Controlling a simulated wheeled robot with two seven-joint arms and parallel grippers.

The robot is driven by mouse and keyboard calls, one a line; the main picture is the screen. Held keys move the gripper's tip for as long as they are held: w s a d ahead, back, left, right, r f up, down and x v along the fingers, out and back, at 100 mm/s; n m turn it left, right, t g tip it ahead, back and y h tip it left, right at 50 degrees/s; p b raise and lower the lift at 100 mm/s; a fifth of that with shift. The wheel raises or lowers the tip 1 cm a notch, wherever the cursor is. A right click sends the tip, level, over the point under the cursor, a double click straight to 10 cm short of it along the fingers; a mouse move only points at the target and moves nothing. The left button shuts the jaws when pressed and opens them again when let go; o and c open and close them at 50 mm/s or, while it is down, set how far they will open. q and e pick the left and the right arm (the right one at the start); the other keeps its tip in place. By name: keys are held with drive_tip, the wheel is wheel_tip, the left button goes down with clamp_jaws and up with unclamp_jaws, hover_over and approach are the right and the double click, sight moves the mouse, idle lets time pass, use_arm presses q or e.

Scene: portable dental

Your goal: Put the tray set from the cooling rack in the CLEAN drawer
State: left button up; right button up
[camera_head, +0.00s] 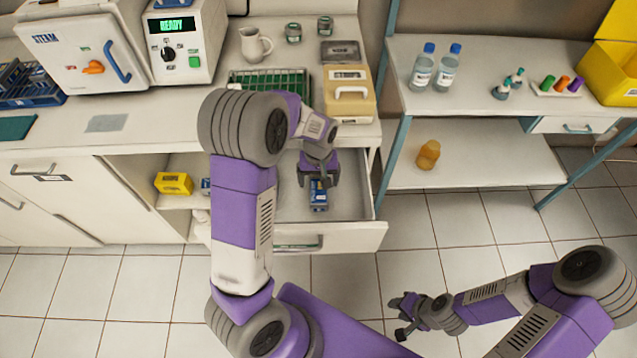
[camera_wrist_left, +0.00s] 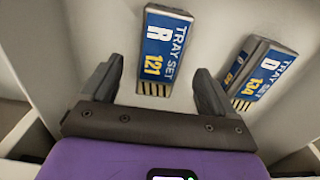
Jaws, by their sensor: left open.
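An open drawer (camera_head: 350,210) below the counter holds a blue tray set (camera_head: 319,201). The left wrist view shows two tray sets lying on the grey drawer floor: one marked R 121 (camera_wrist_left: 165,52) and, to its right, one marked D 134 (camera_wrist_left: 266,72). My left gripper (camera_head: 319,180) is inside the drawer opening, fingers pointing down. Its jaws are open (camera_wrist_left: 157,92), with tray set R 121 just ahead between them, not clasped. The green cooling rack (camera_head: 262,80) on the counter shows no tray set, though my arm hides part of it. My right gripper (camera_head: 398,318) is open and empty over the floor.
A beige case (camera_head: 348,95) stands right of the rack. A steam sterilizer (camera_head: 85,55) and READY unit (camera_head: 180,45) are at left. A yellow box (camera_head: 174,183) sits in the open shelf left of the drawer. The side table (camera_head: 480,75) holds bottles.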

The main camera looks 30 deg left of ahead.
sight(318, 187)
use_arm(q)
wheel_tip(318, 187, up, 7)
drive_tip(key=p, duration=0.2)
drive_tip(key=shift+r, duration=0.15)
idle(0.3)
